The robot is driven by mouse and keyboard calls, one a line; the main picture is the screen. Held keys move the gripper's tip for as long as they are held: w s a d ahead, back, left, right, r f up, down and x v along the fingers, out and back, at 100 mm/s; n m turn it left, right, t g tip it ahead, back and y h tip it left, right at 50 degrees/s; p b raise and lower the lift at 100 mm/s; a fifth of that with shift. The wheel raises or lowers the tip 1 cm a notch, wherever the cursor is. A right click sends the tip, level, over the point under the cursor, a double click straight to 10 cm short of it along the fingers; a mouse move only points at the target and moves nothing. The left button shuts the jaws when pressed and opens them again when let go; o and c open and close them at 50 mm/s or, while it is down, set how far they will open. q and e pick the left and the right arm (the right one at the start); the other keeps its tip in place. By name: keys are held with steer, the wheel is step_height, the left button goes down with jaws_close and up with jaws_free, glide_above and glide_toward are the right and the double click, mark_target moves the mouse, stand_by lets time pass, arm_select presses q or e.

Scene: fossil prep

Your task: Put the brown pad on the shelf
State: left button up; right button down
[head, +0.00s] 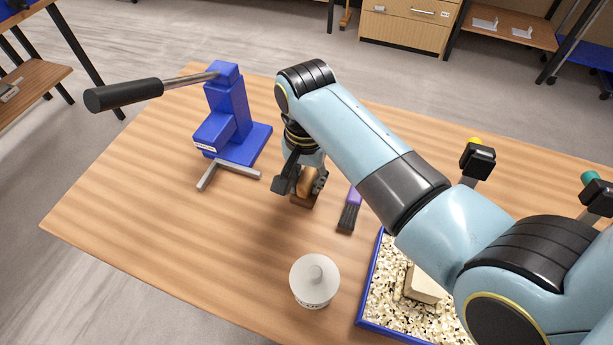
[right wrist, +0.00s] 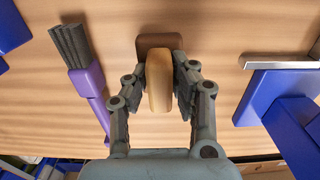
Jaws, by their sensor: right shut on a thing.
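The brown pad (head: 303,201) is a dark brown block with a rounded tan grip on it, near the middle of the wooden table. In the right wrist view the tan grip (right wrist: 158,82) stands between my fingers, with the brown pad's base (right wrist: 158,42) beyond it. My right gripper (head: 300,184) is shut on this grip. I cannot tell whether the base touches the table. A wooden shelf (head: 35,78) stands off the table at far left, and another (head: 510,28) at the back right; I cannot tell which the task means. My left gripper is not in view.
A purple-handled brush (head: 349,212) lies just right of the pad. A blue press (head: 232,120) with a long black lever stands left. A blue-rimmed tray (head: 365,292) of pale chips lies right. The table's left front is clear.

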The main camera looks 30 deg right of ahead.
steer(key=shift+f, duration=0.2)
steer(key=c, duration=1.1)
jaws_free()
steer(key=shift+f, duration=0.15)
